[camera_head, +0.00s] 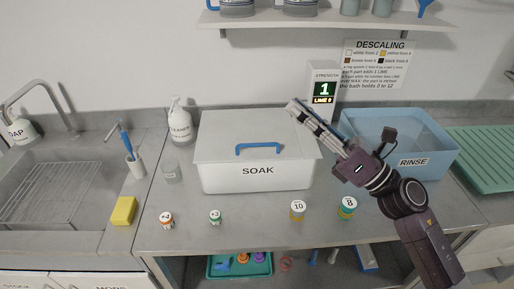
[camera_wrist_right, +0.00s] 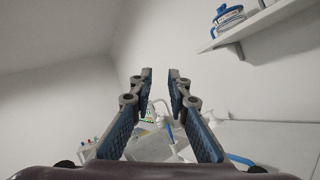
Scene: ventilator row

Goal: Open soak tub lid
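The white soak tub (camera_head: 258,180) stands on the counter with its flat lid (camera_head: 225,135) on and shut. A blue bar handle (camera_head: 258,147) rises from the lid. My right gripper (camera_head: 294,107) reaches in from the right, its fingers pointing left over the back right part of the lid, apart from the handle. In the right wrist view its two fingers (camera_wrist_right: 160,75) stand apart with nothing between them. A blue curved piece low in that view may be the handle; I cannot tell. My left gripper is not in view.
A blue rinse tub (camera_head: 440,160) stands right of the soak tub, with a strength display (camera_head: 323,90) behind. Small numbered jars (camera_head: 297,210) line the front. A shelf (camera_head: 310,20) hangs above.

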